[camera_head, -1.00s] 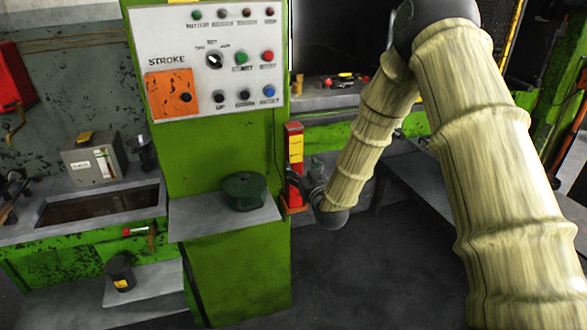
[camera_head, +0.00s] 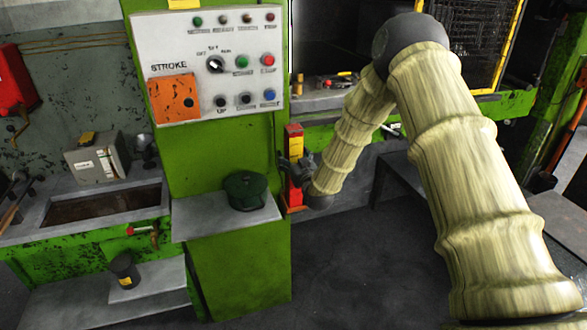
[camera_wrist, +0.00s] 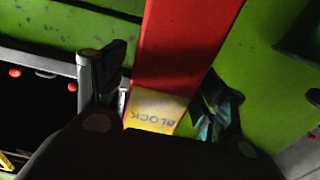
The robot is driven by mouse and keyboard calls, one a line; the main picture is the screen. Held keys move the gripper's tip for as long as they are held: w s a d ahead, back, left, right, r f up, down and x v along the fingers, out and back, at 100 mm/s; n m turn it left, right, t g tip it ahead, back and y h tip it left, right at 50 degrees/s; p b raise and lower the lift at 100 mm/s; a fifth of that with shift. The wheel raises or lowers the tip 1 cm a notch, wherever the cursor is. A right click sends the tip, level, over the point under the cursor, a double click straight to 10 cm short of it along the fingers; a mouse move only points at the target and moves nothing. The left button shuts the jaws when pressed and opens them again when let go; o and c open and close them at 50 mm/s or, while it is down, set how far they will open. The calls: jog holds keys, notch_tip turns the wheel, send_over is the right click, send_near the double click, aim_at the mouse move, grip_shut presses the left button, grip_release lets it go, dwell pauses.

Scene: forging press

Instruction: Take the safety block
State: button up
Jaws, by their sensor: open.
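The safety block (camera_head: 293,142) is a red upright bar with a yellow label, standing against the right side of the green press column. In the wrist view the red block (camera_wrist: 185,42) runs down from the top edge to its yellow label, which reads BLOCK. My gripper (camera_wrist: 165,75) is open, with one dark finger on each side of the block near the label. I cannot tell whether either finger touches it. In the head view my gripper (camera_head: 292,170) is at the block's middle and partly covers it.
The control panel (camera_head: 208,62) is on the column above left of the block. A dark green round pot (camera_head: 246,190) sits on the grey shelf (camera_head: 205,226) to the left. A grey bench (camera_head: 405,180) stands to the right. Dark floor lies open in front.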

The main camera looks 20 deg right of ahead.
grip_shut()
jog(key=shift+r, duration=0.1)
dwell(0.3)
jog(key=shift+w, duration=0.1)
